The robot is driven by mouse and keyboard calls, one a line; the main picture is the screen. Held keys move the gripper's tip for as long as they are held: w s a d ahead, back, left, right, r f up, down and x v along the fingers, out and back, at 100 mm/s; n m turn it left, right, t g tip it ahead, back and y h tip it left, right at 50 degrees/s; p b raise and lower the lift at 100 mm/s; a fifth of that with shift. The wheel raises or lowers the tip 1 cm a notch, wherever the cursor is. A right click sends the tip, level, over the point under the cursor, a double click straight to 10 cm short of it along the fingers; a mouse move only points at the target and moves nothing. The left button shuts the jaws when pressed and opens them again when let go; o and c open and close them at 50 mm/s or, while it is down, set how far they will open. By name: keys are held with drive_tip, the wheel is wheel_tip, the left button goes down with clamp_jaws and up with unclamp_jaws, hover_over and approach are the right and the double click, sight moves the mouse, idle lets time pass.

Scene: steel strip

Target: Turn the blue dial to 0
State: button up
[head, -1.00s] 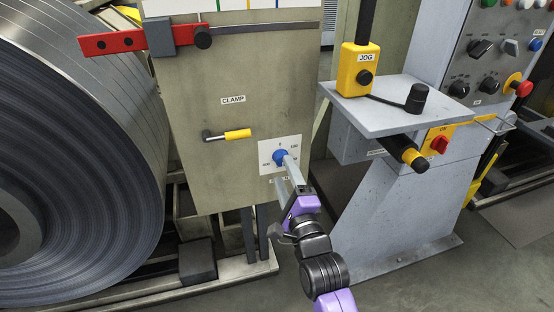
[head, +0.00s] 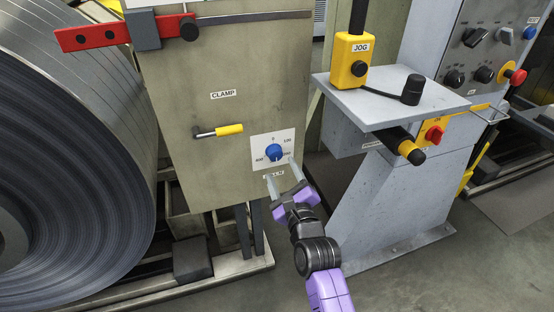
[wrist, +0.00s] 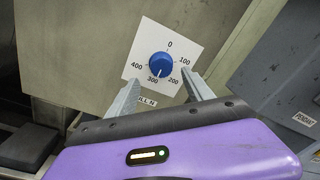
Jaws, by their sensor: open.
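The blue dial (head: 273,151) sits on a white scale plate (head: 259,142) on the beige panel. In the wrist view the blue dial (wrist: 162,64) has 0 at the top, then 100, 200, 300 and 400 clockwise. Its pale pointer mark faces down, between 200 and 300. My gripper (head: 281,168) is open and empty, below and in front of the dial. In the wrist view my gripper (wrist: 162,78) has one finger to the lower left of the dial and one to the lower right, both apart from it.
A yellow-handled clamp lever (head: 228,130) is on the panel left of the dial. A grey pedestal with a shelf (head: 395,105) and a yellow JOG box (head: 351,60) stands to the right. A large steel coil (head: 85,150) fills the left.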

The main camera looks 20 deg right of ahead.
sight(276, 156)
drive_tip(key=shift+w+d+b, duration=0.2)
drive_tip(key=shift+w+b, duration=0.3)
drive_tip(key=shift+w, duration=0.55)
drive_tip(key=shift+w+b, duration=0.6)
drive_tip(key=shift+w, duration=0.4)
drive_tip(key=shift+w+r+b, duration=0.1)
drive_tip(key=shift+w+b, duration=0.3)
drive_tip(key=shift+w, duration=0.6)
drive_tip(key=shift+d, duration=0.1)
clamp_jaws()
